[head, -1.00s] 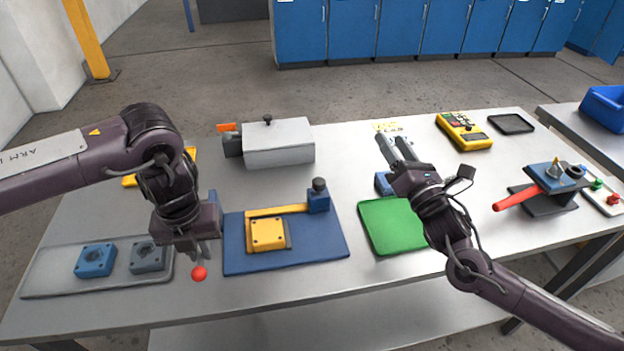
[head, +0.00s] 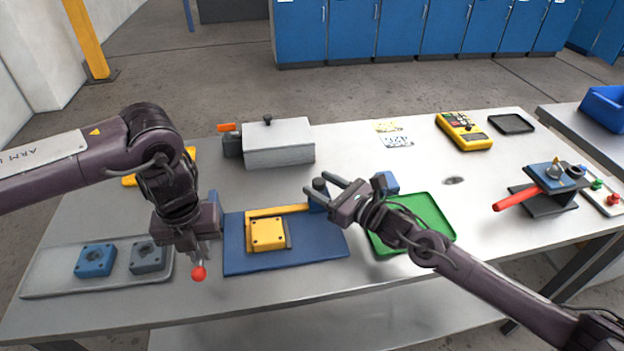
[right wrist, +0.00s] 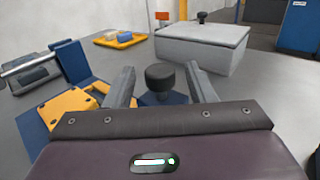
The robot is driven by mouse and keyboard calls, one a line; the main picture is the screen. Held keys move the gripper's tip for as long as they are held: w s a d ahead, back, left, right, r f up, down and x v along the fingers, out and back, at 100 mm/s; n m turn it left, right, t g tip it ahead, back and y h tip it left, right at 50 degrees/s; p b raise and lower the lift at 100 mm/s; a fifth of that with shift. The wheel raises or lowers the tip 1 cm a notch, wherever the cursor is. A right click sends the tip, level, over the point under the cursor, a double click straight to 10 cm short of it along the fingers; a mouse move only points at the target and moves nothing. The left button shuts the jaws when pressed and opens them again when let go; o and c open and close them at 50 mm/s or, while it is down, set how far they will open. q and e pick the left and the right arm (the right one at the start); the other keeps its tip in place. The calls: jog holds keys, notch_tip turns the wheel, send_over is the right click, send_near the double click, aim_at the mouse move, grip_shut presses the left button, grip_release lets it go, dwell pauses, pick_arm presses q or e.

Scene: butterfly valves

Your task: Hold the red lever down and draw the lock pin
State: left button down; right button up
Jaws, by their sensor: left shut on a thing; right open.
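My left gripper (head: 197,250) is shut at the left front of the blue base plate (head: 300,258). A red ball (head: 199,273) shows just below its fingers. The rest of what it grips is hidden by the gripper. The black knob of the lock pin (head: 319,184) stands upright on a blue block at the plate's back right corner. It also shows in the right wrist view (right wrist: 160,77). My right gripper (head: 319,186) is open, with one finger on each side of the knob. I cannot tell whether the fingers touch it.
A yellow block (head: 267,234) with a yellow bar sits on the plate. A grey box (head: 279,144) stands behind. A green tray (head: 440,211) lies right, and a valve stand with a red handle (head: 517,199) beyond it. A tray with blue and grey blocks (head: 60,290) lies left.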

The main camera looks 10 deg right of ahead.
aim_at(313, 181)
jog(key=shift+x, duration=1.7)
